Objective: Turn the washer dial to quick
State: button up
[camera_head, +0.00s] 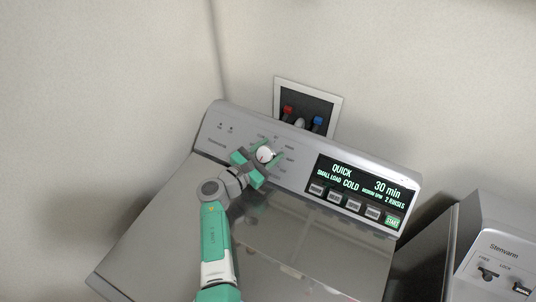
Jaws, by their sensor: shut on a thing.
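The washer dial (265,154) is a round white knob on the left half of the grey control panel (212,130), with small labels around it. My gripper (264,158) is at the dial, its green fingers on either side of it and shut on it. The fingers and hand hide part of the dial and some labels. The washer display (361,184), to the right of the dial, reads QUICK, 30 min, SMALL LOAD, COLD and 2 RINSES.
Below the display is a row of buttons, with a green START button (393,222) at its right end. The washer lid (312,248) is closed below the panel. A wall box (308,104) with red and blue valves is behind. Another machine (500,262) stands at right.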

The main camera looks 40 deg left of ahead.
aim_at(260, 158)
jog(key=shift+m+h+b, duration=0.4)
jog(key=shift+m+h, duration=0.3)
jog(key=shift+m, duration=0.1)
jog(key=shift+m+g+h, duration=0.3)
jog(key=o, duration=1)
jog(key=shift+d, duration=0.1)
jog(key=shift+c, duration=0.2)
jog(key=s, duration=0.5)
jog(key=s+a, duration=0.1)
jog(key=s, duration=0.1)
jog(key=shift+s+r+p, duration=0.2)
jog(key=shift+s+p, duration=0.2)
